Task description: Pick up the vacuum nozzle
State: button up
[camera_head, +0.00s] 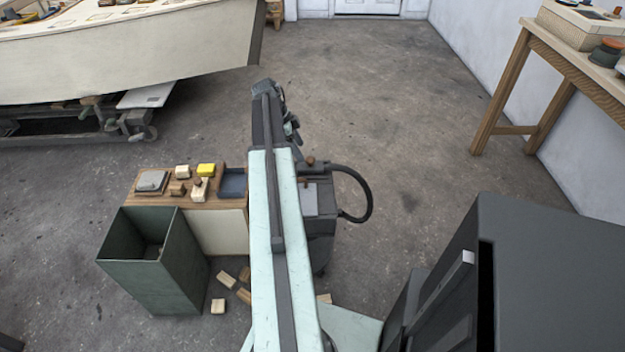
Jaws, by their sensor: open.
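A dark grey shop vacuum (321,222) stands on the floor just right of my arm, partly hidden by it. A black hose (368,190) loops out from its right side. A small dark fitting (344,214) is at the hose's lower end; I cannot tell whether it is the vacuum nozzle. No other nozzle shows clearly. My arm reaches away from me up the middle of the view. My gripper (291,129) is at its far end, small and dark, open, above and left of the vacuum. I see nothing in it.
A wooden bench (213,202) with blocks and a blue-grey tray (233,183) stands left of my arm. A green open bin (182,267) is before it. Offcuts (218,306) lie on the floor. A boat hull (130,55) is at upper left. Floor beyond the vacuum is clear.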

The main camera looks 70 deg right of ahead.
aim_at(310, 159)
jog(key=shift+s+d+f, duration=0.1)
jog(key=shift+s+d, duration=0.15)
jog(key=shift+s, duration=0.15)
jog(key=shift+b+x, duration=1.1)
jog(key=shift+x, duration=0.1)
jog(key=b+x, duration=0.5)
jog(key=shift+s+d+f, duration=0.15)
jog(key=shift+s+d, duration=0.1)
grip_shut()
